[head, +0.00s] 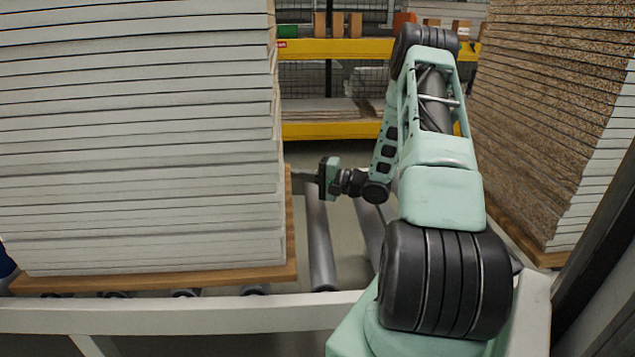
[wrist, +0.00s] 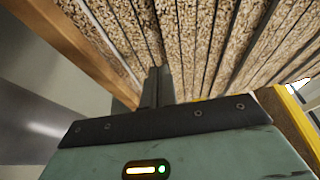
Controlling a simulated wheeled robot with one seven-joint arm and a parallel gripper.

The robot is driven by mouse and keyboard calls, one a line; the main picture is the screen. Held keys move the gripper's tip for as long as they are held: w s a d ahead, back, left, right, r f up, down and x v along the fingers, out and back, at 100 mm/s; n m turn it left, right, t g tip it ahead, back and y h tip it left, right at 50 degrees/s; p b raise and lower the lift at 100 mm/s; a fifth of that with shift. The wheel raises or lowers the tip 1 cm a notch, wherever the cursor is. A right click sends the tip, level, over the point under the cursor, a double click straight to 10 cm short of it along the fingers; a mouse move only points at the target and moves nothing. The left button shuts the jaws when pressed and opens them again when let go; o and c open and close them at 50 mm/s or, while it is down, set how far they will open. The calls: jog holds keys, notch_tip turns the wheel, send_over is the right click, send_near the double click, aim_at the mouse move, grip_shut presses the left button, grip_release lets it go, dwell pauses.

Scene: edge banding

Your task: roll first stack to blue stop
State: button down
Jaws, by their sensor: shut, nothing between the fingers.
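The first stack, a tall pile of white-faced boards (head: 140,140), stands on a wooden base board (head: 200,275) on the roller conveyor at the left of the head view. My gripper (head: 302,176) is at the stack's right side, low down, pointing left at it. In the wrist view the shut fingers (wrist: 157,85) reach to the speckled board edges (wrist: 200,40), just above the base board (wrist: 90,50). They look close against the edges; I cannot tell if they touch. At the far left edge a small dark blue thing (head: 5,265) shows, partly hidden behind the stack.
Bare rollers (head: 320,245) lie right of the stack, behind the white conveyor rail (head: 210,318). A second stack with speckled edges (head: 545,110) stands at the right. Yellow shelving (head: 335,130) stands behind. A dark post (head: 610,250) is at the right edge.

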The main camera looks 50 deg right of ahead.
aim_at(291, 201)
jog(key=shift+w+a, duration=0.35)
jog(key=shift+a, duration=0.4)
jog(key=shift+w+a+r+p, duration=0.15)
jog(key=shift+w+a+p, duration=0.05)
jog(key=shift+a+p, duration=0.25)
jog(key=shift+w+a+r+p, duration=0.15)
jog(key=shift+a+p, duration=0.2)
jog(key=shift+p, duration=0.2)
jog(key=shift+w+a+f, duration=0.2)
jog(key=shift+a+f, duration=0.1)
jog(key=shift+a, duration=0.3)
jog(key=shift+s+d+p, duration=0.3)
jog(key=shift+s+p, duration=0.05)
jog(key=shift+s, duration=0.05)
jog(key=p+v, duration=0.4)
jog(key=v, duration=1.2)
jog(key=shift+s+p, duration=0.25)
jog(key=shift+p, duration=0.15)
